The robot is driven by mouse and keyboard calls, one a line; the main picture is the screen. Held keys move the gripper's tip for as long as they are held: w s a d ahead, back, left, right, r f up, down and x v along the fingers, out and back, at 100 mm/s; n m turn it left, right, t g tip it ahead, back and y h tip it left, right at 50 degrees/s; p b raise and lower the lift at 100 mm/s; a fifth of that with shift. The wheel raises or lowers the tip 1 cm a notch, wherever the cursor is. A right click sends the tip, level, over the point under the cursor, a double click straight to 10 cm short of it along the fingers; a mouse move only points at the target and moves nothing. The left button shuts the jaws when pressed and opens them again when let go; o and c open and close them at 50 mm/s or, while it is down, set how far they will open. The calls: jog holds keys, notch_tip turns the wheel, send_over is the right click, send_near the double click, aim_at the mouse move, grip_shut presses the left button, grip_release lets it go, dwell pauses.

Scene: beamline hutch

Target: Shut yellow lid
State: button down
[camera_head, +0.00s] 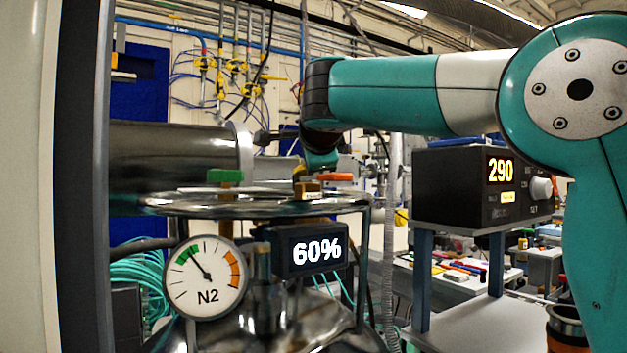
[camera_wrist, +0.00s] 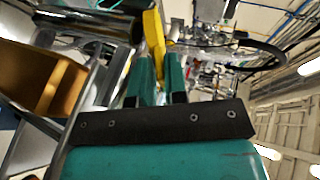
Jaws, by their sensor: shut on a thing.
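A metal vessel (camera_head: 265,206) with a round top rim stands in front of me in the head view. On its top are a green handle-like piece (camera_head: 225,175), an orange one (camera_head: 333,178) and a small yellow-brown block (camera_head: 308,188). My gripper (camera_wrist: 155,92) shows two teal fingers in the wrist view, shut on a yellow bar (camera_wrist: 153,45). The bar looks like part of the yellow lid, but its full shape is hidden. In the head view the gripper is partly hidden above the vessel top. I cannot tell how far the lid stands open.
An N2 gauge (camera_head: 204,277) and a 60% display (camera_head: 307,250) are on the vessel's front. A box reading 290 (camera_head: 480,187) stands on a shelf to the right. A thick metal cylinder (camera_head: 175,155) lies behind the vessel. A tan-orange block (camera_wrist: 35,75) is left of my fingers.

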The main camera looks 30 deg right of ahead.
jog(key=shift+f+b, duration=0.1)
jog(key=shift+b, duration=0.2)
jog(key=c, duration=1.3)
grip_release()
jog(key=shift+o, duration=0.2)
jog(key=shift+s, duration=0.1)
jog(key=p+v, duration=0.1)
jog(key=v, duration=1.6)
jog(key=shift+s, duration=0.25)
jog(key=shift+a+f, duration=0.1)
jog(key=shift+f, duration=0.1)
